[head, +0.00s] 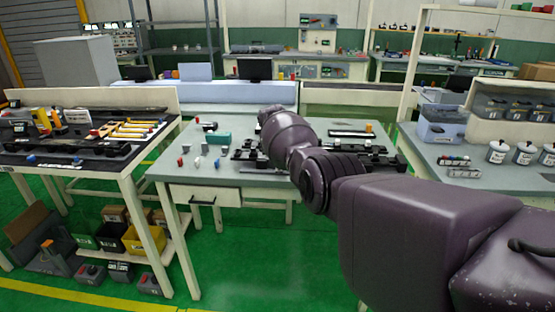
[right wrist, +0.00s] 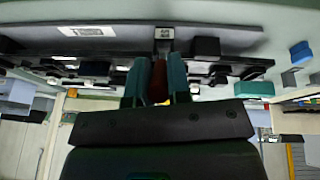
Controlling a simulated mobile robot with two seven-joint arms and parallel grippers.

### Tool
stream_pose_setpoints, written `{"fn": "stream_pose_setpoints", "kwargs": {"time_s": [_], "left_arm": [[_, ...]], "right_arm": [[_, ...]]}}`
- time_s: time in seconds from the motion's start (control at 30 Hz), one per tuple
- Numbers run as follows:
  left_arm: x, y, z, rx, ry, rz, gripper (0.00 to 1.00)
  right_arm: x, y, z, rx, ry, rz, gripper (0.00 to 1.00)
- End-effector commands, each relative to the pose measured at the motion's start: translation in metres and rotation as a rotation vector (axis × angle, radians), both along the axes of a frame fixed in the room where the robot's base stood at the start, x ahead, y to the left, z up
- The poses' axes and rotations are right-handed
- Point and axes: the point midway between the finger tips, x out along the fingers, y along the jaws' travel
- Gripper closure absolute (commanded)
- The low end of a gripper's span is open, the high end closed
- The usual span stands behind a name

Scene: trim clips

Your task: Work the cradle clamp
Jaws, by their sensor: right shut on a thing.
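In the right wrist view, my right gripper (right wrist: 160,82) has its two teal fingers shut on a dark red piece (right wrist: 159,80). The piece looks like the handle of the cradle clamp, but its lower part and joint are hidden. Black fixture parts (right wrist: 94,69) lie around and behind the fingers, along a grey bar with a white label (right wrist: 87,31). In the head view, the black fixture (head: 372,160) sits on the middle table, and my right arm covers its centre and the right gripper. My left gripper is in neither view.
The middle table (head: 172,170) holds a teal block (head: 218,138) and several small red, white and blue pieces at its left. A tool bench (head: 75,120) stands at left, and a bench with white jars (head: 497,152) at right. Green floor is open in front.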

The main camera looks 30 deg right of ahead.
Motion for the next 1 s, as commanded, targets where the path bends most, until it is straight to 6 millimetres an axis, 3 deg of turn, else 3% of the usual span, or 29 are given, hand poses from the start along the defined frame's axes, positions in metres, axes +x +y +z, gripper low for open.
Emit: {"fn": "stream_pose_setpoints", "kwargs": {"time_s": [0.5,0.53,0.67,1.0], "left_arm": [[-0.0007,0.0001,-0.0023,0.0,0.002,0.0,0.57],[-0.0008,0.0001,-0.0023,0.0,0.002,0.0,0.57],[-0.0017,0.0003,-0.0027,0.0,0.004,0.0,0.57],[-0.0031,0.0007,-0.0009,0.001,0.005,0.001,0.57]], "right_arm": [[-0.0002,-0.0004,-0.0016,0.006,0.013,-0.001,1.0],[-0.0002,-0.0004,-0.0016,0.006,0.013,-0.001,0.78],[-0.0001,-0.0005,-0.0013,0.006,0.012,0.0,0.58],[-0.0001,0.0002,0.0031,0.005,0.009,0.0,0.57]]}}
